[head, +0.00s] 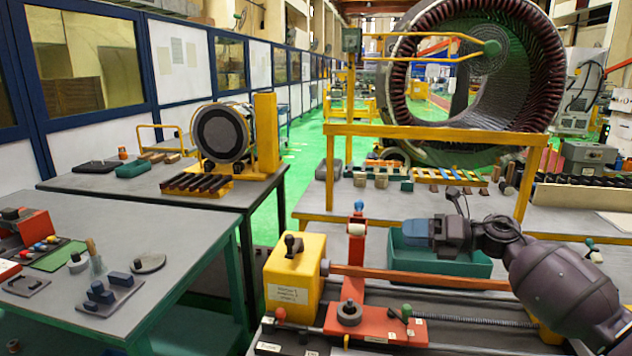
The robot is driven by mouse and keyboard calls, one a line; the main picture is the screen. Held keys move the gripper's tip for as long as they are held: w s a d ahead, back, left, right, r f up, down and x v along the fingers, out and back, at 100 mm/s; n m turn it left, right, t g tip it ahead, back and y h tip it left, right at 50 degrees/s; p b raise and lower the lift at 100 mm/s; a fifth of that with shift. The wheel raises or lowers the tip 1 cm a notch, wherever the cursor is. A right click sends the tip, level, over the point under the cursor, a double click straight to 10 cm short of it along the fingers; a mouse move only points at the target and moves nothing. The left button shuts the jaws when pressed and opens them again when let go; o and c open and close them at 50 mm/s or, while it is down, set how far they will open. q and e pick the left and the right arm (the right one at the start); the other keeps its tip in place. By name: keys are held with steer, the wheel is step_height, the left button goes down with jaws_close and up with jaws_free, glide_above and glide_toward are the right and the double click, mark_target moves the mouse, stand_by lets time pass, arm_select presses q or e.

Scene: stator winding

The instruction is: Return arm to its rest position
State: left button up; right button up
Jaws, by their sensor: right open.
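My right arm comes in from the right edge, and its gripper (412,231) points left with its blue end above a green bin (462,262). The right gripper is open, and I see nothing held in it. It hangs to the right of a red upright (356,255) on the winding machine. My left arm and gripper are not in view.
The machine has a yellow block (294,280), a red carriage (385,328) and a long copper-coloured bar (420,277). A yellow frame (435,133) stands behind. A large stator (545,75) is at the back. A grey table (150,235) with small parts stands at left.

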steer(key=w+r+m+t+y, duration=0.1)
steer(key=w+r+m+t, duration=0.2)
steer(key=r+m+t, duration=0.35)
steer(key=s+d+f+m+t+h, duration=0.1)
steer(key=s+f+m+h, duration=0.4)
steer(key=f+m, duration=0.4)
steer(key=s+d+f+m+t+h, duration=0.2)
steer(key=s+f+m+h, duration=0.2)
steer(key=f+m, duration=0.6)
steer(key=s+d+f+m+t+h, duration=0.1)
steer(key=s+d+f+m+h, duration=0.1)
steer(key=s+f+m+h, duration=0.3)
steer(key=shift+s+f+m+h, duration=0.15)
steer(key=shift+s+f+m, duration=0.75)
steer(key=shift+f+m, duration=0.3)
steer(key=shift+s+f+m+h, duration=0.15)
steer(key=shift+s+f+m, duration=0.8)
steer(key=shift+m, duration=0.3)
steer(key=s+d+f+m+g+h, duration=0.1)
steer(key=s+f+m+g, duration=0.1)
steer(key=s+f, duration=0.5)
steer(key=s+d+f+m+g+h, duration=0.1)
steer(key=s+f+m+g, duration=0.1)
steer(key=s+f, duration=0.5)
steer(key=s, duration=0.6)
steer(key=shift+s+d+m, duration=0.15)
steer(key=shift+d+m, duration=0.15)
steer(key=shift+d, duration=0.05)
